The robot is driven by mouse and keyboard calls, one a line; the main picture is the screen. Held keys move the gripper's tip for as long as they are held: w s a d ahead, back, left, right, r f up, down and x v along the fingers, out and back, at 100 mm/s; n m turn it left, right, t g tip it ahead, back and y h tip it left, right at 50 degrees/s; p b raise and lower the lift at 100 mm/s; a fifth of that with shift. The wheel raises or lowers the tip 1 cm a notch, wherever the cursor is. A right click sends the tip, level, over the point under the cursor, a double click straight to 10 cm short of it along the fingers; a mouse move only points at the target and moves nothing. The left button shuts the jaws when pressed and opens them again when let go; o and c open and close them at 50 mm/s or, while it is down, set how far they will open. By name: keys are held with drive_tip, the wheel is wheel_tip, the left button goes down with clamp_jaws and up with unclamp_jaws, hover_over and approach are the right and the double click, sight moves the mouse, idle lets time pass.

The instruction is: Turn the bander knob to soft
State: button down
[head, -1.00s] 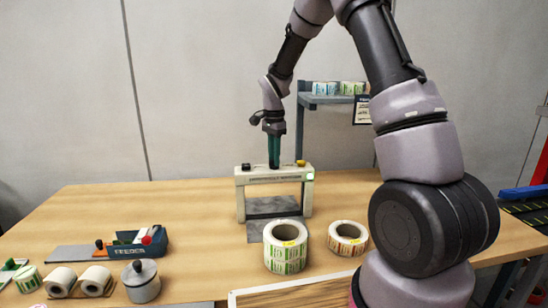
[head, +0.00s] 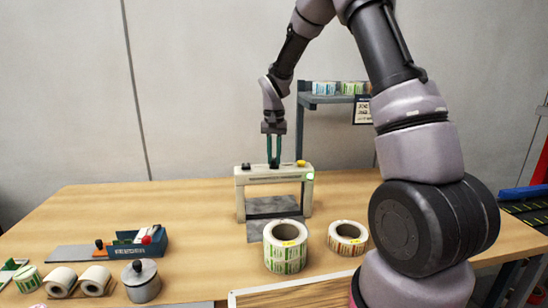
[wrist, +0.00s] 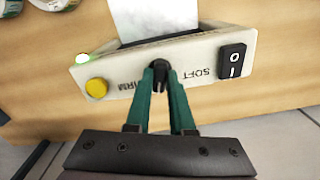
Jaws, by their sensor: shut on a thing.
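The bander (head: 240,203) is a cream arch-shaped machine standing on the table. Its top panel (wrist: 120,76) shows in the wrist view, with FIRM printed left of the knob and SOFT right of it, both upside down. The small black knob (wrist: 159,67) sits between these words. My gripper (head: 273,163) points straight down onto the panel. In the wrist view its two green fingers (wrist: 160,78) are closed on the knob, one on each side. The fingers partly cover the knob and the FIRM lettering, and I cannot tell which way the knob points.
A yellow button (wrist: 97,88) and a lit green lamp (wrist: 82,58) are left of the knob in the wrist view; a black rocker switch (wrist: 231,60) is right. Label rolls (head: 285,255) stand before the bander. A feeder (head: 130,245) is at left.

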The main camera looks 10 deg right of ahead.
drive_tip(key=n, duration=0.4)
drive_tip(key=shift+n, duration=0.3)
drive_tip(key=n, duration=0.3)
drive_tip(key=shift+r+n, duration=0.1)
drive_tip(key=shift+n, duration=0.2)
drive_tip(key=n, duration=0.3)
drive_tip(key=shift+n, duration=2)
drive_tip(key=c, duration=0.8)
unclamp_jaws()
